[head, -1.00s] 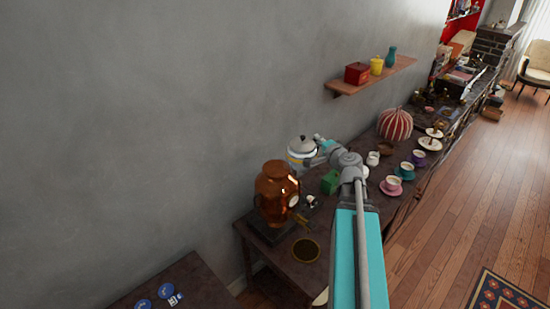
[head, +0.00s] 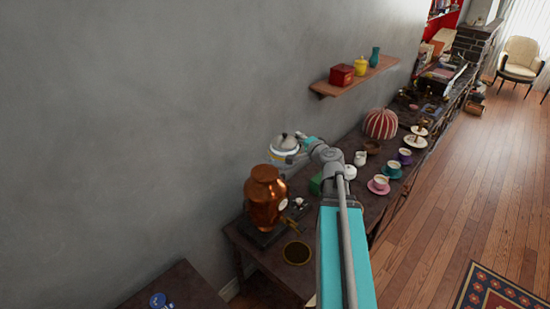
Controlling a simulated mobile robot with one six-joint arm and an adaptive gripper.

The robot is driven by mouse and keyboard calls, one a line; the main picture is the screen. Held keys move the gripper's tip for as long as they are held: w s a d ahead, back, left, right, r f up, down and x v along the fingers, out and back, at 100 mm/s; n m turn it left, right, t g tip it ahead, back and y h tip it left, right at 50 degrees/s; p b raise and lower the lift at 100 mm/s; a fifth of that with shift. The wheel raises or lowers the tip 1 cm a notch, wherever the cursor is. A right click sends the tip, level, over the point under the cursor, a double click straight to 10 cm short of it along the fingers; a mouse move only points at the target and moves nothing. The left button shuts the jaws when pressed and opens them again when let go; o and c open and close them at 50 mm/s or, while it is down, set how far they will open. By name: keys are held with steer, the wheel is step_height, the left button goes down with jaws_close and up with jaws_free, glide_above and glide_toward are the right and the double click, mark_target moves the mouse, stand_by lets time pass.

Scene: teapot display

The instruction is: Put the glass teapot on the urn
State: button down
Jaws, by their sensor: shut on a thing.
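The glass teapot (head: 281,158), with a grey lid, is held up above the dark table, just behind and to the right of the top of the copper urn (head: 264,203). My gripper (head: 299,141) is shut on the teapot at its right side, near the lid; the fingertips are small and partly hidden. The teapot looks about upright. The urn stands upright on the left end of the table, with a tap at its front right. The teapot's lower part is partly hidden behind the urn and I cannot tell the gap between them.
A green box (head: 316,183) stands right of the urn, partly behind my arm. Cups on saucers, such as a pink one (head: 379,185), and a striped cosy (head: 381,124) stand farther along. A wall shelf (head: 354,77) holds small jars. A round dark tray (head: 297,252) lies in front.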

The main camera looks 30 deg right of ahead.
steer(key=w+a+f+b, duration=0.2)
steer(key=w+f+b, duration=0.5)
steer(key=w, duration=0.4)
steer(key=shift+f+b, duration=0.4)
steer(key=shift+f, duration=0.2)
steer(key=shift+w, duration=0.1)
steer(key=shift+w+a+f+b, duration=0.1)
steer(key=shift+w+f+b, duration=0.05)
steer(key=shift+f+b, duration=0.85)
steer(key=shift+w+a+f+b, duration=0.1)
steer(key=shift+w+f+b, duration=0.05)
steer(key=shift+f+b, duration=0.85)
steer(key=shift+f, duration=0.1)
steer(key=c, duration=0.7)
jaws_free()
steer(key=shift+r, duration=0.2)
